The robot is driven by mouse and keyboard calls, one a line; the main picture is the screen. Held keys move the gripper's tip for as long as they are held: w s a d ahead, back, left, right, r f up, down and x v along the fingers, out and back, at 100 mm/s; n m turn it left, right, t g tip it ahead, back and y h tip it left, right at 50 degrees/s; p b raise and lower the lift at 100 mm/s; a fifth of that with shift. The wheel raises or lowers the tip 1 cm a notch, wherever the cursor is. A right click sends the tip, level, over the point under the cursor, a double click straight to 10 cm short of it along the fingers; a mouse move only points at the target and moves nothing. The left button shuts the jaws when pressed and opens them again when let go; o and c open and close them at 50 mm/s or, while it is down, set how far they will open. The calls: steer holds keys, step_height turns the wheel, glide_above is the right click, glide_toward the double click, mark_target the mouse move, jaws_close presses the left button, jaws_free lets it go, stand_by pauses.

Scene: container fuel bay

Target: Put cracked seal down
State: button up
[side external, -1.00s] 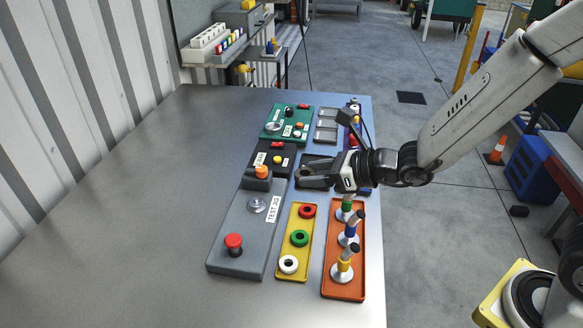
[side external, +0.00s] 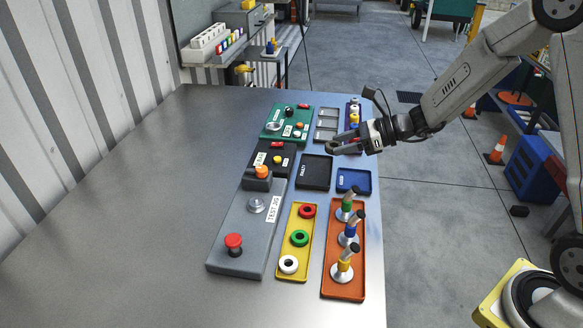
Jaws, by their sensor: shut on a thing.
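My gripper (side external: 334,147) is shut, with its fingers pointing left. It is beyond the black tray marked MULTI (side external: 314,185) and on the near side of the grey compartment tray (side external: 327,134), apparently above the bench. The cracked seal between its fingertips is too small and dark to make out. Red (side external: 307,211), green (side external: 299,238) and white (side external: 288,264) ring seals lie in the yellow tray (side external: 294,278). No crack shows on them. The black tray and the small blue tray (side external: 345,191) look empty.
The grey test jig (side external: 235,262) with a red button stands left of the yellow tray. An orange tray (side external: 343,294) holds 3 upright nozzle-like parts. Black (side external: 258,170) and green (side external: 270,135) panels stand farther back. The bench's left side (side external: 150,190) is clear.

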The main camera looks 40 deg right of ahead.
steer(key=shift+n+g+y, duration=0.4)
steer(key=shift+n+g, duration=0.1)
steer(key=d, duration=0.1)
steer(key=d+f, duration=0.1)
steer(key=d, duration=0.1)
steer(key=s+d+f, duration=0.1)
steer(key=d, duration=0.1)
steer(key=shift+d, duration=0.15)
steer(key=shift+w, duration=0.15)
glide_above(324, 166)
steer(key=s, duration=0.1)
step_height(324, 166, down, 8)
steer(key=shift+w+f, duration=0.5)
steer(key=shift+f, duration=0.1)
steer(key=shift+f, duration=0.1)
